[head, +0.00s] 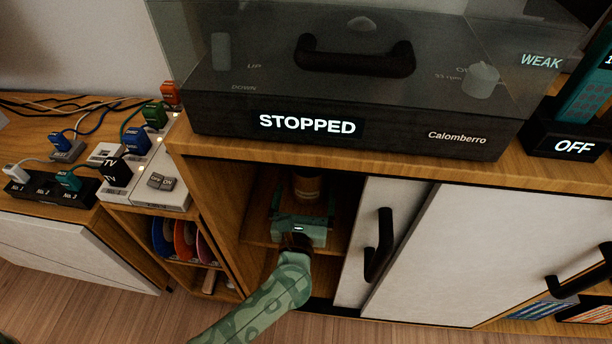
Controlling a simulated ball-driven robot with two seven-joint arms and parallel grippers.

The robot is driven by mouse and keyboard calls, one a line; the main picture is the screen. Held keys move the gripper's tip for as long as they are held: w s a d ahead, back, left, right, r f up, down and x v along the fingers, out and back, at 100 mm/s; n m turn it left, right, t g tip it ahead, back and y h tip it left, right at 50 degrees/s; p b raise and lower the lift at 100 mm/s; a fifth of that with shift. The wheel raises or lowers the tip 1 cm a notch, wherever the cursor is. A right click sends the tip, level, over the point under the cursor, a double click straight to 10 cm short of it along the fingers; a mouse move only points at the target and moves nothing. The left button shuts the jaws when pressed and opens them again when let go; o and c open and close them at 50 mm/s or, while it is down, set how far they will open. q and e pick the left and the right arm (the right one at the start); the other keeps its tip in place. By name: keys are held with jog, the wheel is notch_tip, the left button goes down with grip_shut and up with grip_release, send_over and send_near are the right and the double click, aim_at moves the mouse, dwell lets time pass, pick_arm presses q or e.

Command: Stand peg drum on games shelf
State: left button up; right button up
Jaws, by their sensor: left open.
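A brown, round-sided thing, which looks like the peg drum (307,184), stands upright in the open compartment of the wooden cabinet, on what looks like the games shelf (259,232). The compartment is dim. My left gripper (304,205) reaches into it from the front, its fingers open to either side of the drum's near side. The gripper's body hides the drum's lower part, and I cannot tell whether the fingers touch it. My right gripper is not in view.
A sliding door (372,235) with a black handle (380,246) bounds the opening on the right. A turntable (340,130) reading STOPPED sits on the cabinet top. Switches and plugs (158,181) crowd the left, above a cubby holding coloured discs (184,239).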

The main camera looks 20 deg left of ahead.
pick_arm(q)
jog(key=p+v, duration=0.1)
jog(key=v, duration=0.3)
jog(key=shift+s, duration=0.15)
jog(key=shift+s+d+m, duration=0.15)
jog(key=shift+m, duration=0.15)
jog(key=s+d+f+m+g+h, duration=0.2)
jog(key=s+f+m+g+h, duration=0.25)
jog(key=s+m, duration=0.85)
jog(key=s+d+f+m+g+h, duration=0.2)
jog(key=s+f+m+g+h, duration=0.45)
jog(key=m, duration=1.25)
jog(key=s+a+m+g+y, duration=0.2)
jog(key=s+a+m+y, duration=0.2)
jog(key=s+a+m, duration=0.2)
jog(key=s+a+m+g+y, duration=0.2)
jog(key=s+a+m, duration=0.4)
jog(key=s, duration=0.5)
jog(key=shift+s+a+m+y, duration=0.3)
jog(key=shift+m+y, duration=0.6)
jog(key=shift+m, duration=0.1)
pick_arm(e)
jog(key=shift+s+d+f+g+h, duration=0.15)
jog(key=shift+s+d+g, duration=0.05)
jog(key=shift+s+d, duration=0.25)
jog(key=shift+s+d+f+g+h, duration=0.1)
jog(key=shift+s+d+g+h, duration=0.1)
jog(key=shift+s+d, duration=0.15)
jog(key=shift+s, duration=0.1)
